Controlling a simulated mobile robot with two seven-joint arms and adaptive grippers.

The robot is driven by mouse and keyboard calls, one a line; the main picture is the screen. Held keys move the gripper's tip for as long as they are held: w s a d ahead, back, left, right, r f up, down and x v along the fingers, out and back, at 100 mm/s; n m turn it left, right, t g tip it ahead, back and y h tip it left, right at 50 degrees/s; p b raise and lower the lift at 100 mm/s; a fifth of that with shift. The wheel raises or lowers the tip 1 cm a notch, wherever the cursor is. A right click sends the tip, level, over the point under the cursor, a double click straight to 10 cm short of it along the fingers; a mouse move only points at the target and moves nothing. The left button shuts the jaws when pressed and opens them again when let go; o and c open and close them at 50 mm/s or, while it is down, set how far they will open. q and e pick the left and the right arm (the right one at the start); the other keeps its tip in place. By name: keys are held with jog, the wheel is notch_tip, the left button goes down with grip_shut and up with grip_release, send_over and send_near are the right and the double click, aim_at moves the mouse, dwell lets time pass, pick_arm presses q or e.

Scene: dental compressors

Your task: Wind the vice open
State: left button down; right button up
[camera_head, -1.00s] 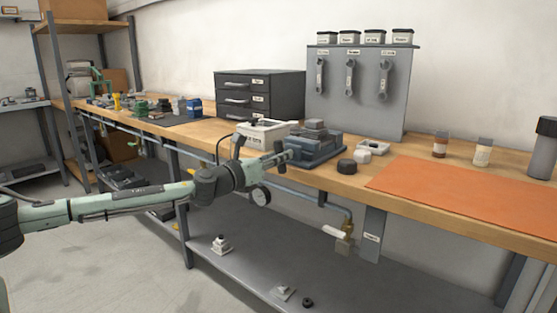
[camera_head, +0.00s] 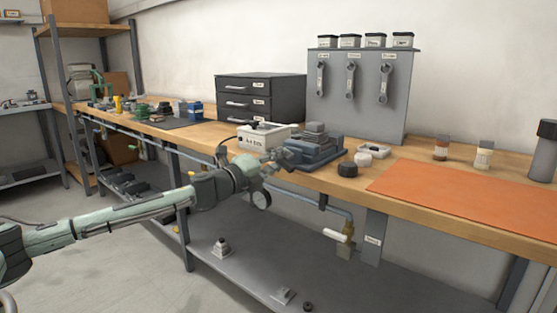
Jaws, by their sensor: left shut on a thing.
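The blue-grey vice (camera_head: 318,152) stands on the wooden workbench near its front edge, left of the orange mat. My left gripper (camera_head: 277,160) is at the vice's left end, level with it. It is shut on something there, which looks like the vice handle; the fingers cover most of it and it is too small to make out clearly. The gap between the vice jaws cannot be judged from here. My right gripper is not in view.
A white labelled box (camera_head: 262,137) stands close behind my left gripper. The orange mat (camera_head: 450,195) is bare. A pipe with a valve (camera_head: 343,238) hangs below the bench front.

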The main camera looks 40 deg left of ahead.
pick_arm(q)
jog(key=n, duration=0.3)
jog(key=shift+p, duration=0.4)
jog(key=shift+n, duration=0.8)
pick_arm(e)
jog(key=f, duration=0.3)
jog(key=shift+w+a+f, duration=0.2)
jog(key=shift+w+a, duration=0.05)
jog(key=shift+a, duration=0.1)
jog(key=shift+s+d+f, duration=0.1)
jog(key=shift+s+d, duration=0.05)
pick_arm(q)
jog(key=c, duration=1.4)
grip_release()
jog(key=shift+c, duration=0.2)
jog(key=shift+s+f, duration=0.1)
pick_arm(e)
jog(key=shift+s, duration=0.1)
